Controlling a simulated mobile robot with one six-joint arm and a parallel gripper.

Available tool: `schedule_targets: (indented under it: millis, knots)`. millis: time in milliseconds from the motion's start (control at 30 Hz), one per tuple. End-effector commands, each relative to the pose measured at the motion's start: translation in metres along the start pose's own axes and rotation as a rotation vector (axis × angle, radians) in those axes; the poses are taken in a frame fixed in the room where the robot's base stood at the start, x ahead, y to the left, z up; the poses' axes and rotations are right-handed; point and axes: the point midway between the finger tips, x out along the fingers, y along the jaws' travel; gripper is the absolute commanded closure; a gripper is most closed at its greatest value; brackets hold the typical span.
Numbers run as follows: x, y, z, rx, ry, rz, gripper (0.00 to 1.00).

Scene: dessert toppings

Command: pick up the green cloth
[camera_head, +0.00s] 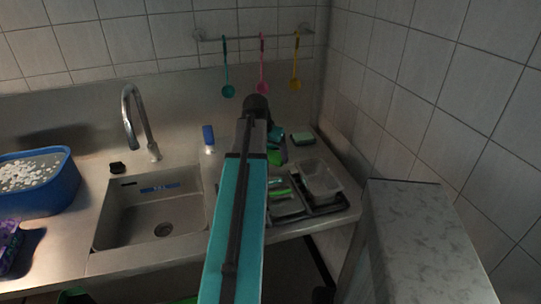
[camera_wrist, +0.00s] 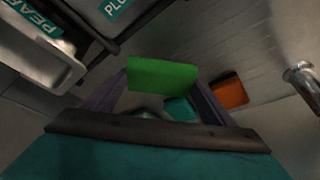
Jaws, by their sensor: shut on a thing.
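The green cloth (camera_wrist: 162,75) is bright and flat-looking in the wrist view. It spans the gap between the two fingertips of my gripper (camera_wrist: 162,88), which is shut on it. In the head view a bit of green cloth (camera_head: 275,157) shows just right of my arm's end. My arm hides most of the gripper and part of the cloth there. Whether the cloth touches the counter cannot be told.
A tray (camera_head: 325,208) with a clear container (camera_head: 320,180) stands to the right. A green-topped sponge (camera_head: 302,138) lies behind. The sink (camera_head: 150,210), a bottle (camera_head: 209,138) and a blue tub (camera_head: 45,190) are left. Ladles (camera_head: 262,85) hang on the wall.

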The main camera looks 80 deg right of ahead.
Motion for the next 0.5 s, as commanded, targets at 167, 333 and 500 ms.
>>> schedule_targets:
  millis: [167,333,500]
  knots:
    - [-0.009,0.016,0.019,0.001,0.002,-0.001,0.48]
    - [-0.018,0.032,0.036,0.001,0.002,0.000,0.48]
    - [-0.028,0.047,0.053,0.001,0.002,0.000,0.48]
